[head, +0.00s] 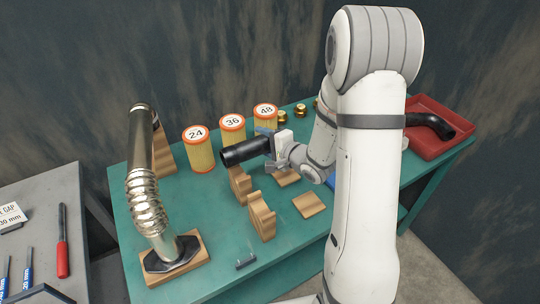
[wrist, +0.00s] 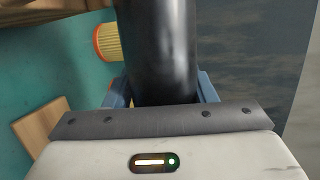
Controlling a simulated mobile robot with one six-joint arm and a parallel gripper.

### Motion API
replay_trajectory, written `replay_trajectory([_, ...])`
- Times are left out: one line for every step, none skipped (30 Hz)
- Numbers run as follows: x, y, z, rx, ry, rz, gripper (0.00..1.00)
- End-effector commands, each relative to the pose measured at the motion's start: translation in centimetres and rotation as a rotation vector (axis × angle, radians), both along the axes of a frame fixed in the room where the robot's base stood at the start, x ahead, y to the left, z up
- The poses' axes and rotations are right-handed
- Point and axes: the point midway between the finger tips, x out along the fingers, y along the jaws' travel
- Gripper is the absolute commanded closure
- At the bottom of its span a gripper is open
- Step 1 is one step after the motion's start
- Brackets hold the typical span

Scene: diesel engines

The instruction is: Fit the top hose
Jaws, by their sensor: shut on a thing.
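A straight-looking black hose (head: 243,151) is held roughly level above the green bench, and its free end points left in the head view. My gripper (head: 270,147) is shut on it near its right end. In the wrist view the hose (wrist: 160,50) runs up and away between the blue fingers of my gripper (wrist: 162,92). The part of the hose behind the gripper is hidden. Another black, curved hose (head: 430,123) lies in the red tray (head: 448,146) at the right end of the bench.
Wooden cradles (head: 262,215) stand below the held hose. Filters (head: 199,152) marked 24, 36 and 48 stand behind it, with brass fittings (head: 301,110) to their right. A tall metal pipe (head: 140,150) with a flexible section stands on a wooden base at left.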

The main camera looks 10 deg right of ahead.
Motion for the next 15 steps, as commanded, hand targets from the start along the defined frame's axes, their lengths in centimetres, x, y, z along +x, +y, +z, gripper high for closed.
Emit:
replay_trajectory([0.0,-0.2,-0.6,0.001,0.001,-0.003,0.95])
replay_trajectory([0.0,-0.3,-0.8,0.001,0.0,-0.004,0.95])
replay_trajectory([0.1,-0.4,-1.0,0.001,-0.001,-0.006,0.95])
replay_trajectory([0.1,-0.4,-1.1,0.001,-0.001,-0.008,0.95])
replay_trajectory([0.1,-0.5,-1.3,0.0,0.0,-0.009,0.95])
replay_trajectory([0.1,-0.6,-1.7,0.0,0.0,-0.011,0.95])
replay_trajectory([0.1,-0.6,-2.1,0.0,0.001,-0.013,0.95])
replay_trajectory([0.0,-0.7,-2.5,0.002,0.001,-0.014,0.95])
replay_trajectory([0.0,-0.7,-3.1,0.001,0.003,-0.015,0.95])
replay_trajectory([0.0,-0.8,-3.5,0.001,0.002,-0.015,0.95])
replay_trajectory([0.0,-0.8,-3.8,0.001,0.002,-0.015,0.95])
replay_trajectory([0.0,-0.8,-4.3,0.002,0.001,-0.016,0.95])
replay_trajectory([0.1,-0.8,-4.6,0.0,0.002,-0.016,0.95])
replay_trajectory([0.0,-0.8,-4.9,0.0,0.002,-0.016,0.95])
replay_trajectory([0.1,-0.9,-5.1,0.0,-0.001,-0.017,0.95])
